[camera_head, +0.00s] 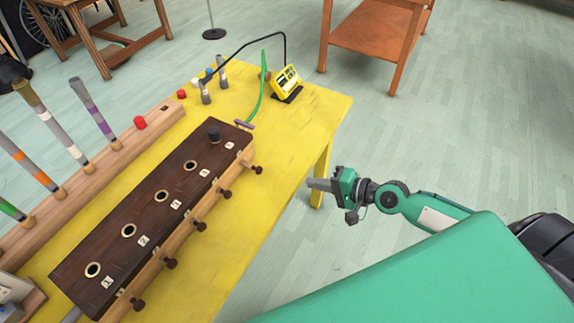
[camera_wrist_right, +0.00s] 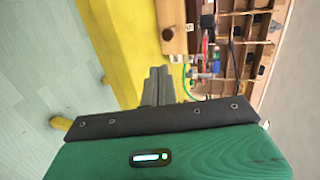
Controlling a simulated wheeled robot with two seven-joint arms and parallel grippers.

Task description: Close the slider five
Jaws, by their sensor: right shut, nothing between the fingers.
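A long dark wooden box (camera_head: 165,205) lies on the yellow table, with a row of ringed round holes and small number labels too small to read surely. Dark slider knobs line its right side. The farthest knob (camera_head: 258,170), apparently slider five, sticks out farther than the others. A black cylinder (camera_head: 213,131) stands at the far end of the box top. My right gripper (camera_head: 318,185) is shut and empty, beyond the table's right edge and apart from the farthest knob. Its shut fingers also show in the right wrist view (camera_wrist_right: 158,86). My left gripper is out of view.
The yellow table (camera_head: 265,215) has a bare strip between box and right edge. A yellow device (camera_head: 286,82) and green cable (camera_head: 263,85) are at the back. A wooden rail (camera_head: 95,165) with coloured tubes stands left. A brown table (camera_head: 375,40) stands behind.

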